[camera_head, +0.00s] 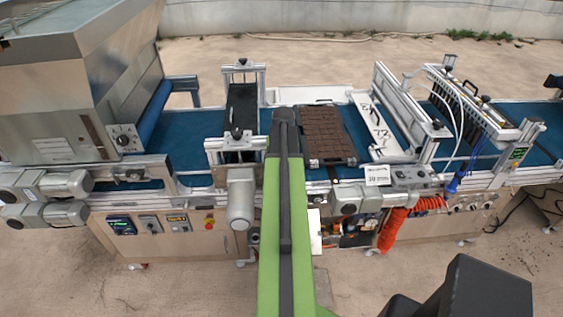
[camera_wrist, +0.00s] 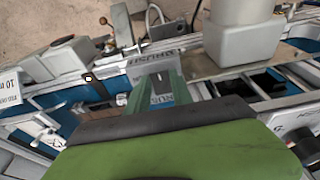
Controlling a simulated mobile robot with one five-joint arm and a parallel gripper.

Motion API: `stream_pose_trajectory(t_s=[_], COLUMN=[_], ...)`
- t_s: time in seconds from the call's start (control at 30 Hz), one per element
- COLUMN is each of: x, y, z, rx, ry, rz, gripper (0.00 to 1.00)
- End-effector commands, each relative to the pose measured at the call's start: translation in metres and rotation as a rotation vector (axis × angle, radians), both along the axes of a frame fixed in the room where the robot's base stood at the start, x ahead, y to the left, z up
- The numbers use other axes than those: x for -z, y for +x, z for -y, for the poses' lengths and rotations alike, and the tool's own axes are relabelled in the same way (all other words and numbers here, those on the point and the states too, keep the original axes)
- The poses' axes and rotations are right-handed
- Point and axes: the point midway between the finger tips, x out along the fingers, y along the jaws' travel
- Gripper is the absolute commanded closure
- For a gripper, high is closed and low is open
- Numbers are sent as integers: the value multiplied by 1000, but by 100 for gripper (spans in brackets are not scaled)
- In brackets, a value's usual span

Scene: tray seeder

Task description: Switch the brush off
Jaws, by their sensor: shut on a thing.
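My gripper's green fingers (camera_wrist: 160,90) show in the wrist view at the conveyor's front rail, close together over a printed label. They are shut on a small dark part between their tips; I cannot tell whether it is a switch. In the head view my green arm hides the gripper and this part of the rail. A frame with a dark unit (camera_head: 242,105) stands over the belt left of my arm; it may hold the brush, but I cannot tell. A grey motor (camera_head: 240,205) hangs in front of it. It also shows in the wrist view (camera_wrist: 245,40).
A dark cell tray (camera_head: 325,135) lies on the blue belt right of my arm. A white card (camera_head: 377,176) stands on the front rail, near a coiled orange hose (camera_head: 393,228). A lower left panel holds switches (camera_head: 150,225). The floor in front is mostly clear.

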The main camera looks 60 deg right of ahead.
Motion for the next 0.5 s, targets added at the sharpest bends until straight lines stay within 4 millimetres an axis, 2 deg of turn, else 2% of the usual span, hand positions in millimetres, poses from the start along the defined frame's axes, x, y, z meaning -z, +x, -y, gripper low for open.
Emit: stream_pose_trajectory(t_s=[0.03, 0.13, 0.3, 0.5], x=[-4, -4, -3, -3], y=[4, 5, 5, 3], z=[9, 11, 11, 10], rx=[1, 1, 2, 3], ry=[37, 112, 192, 210], rz=[-30, -86, -144, -158], gripper=[100, 100, 100, 100])
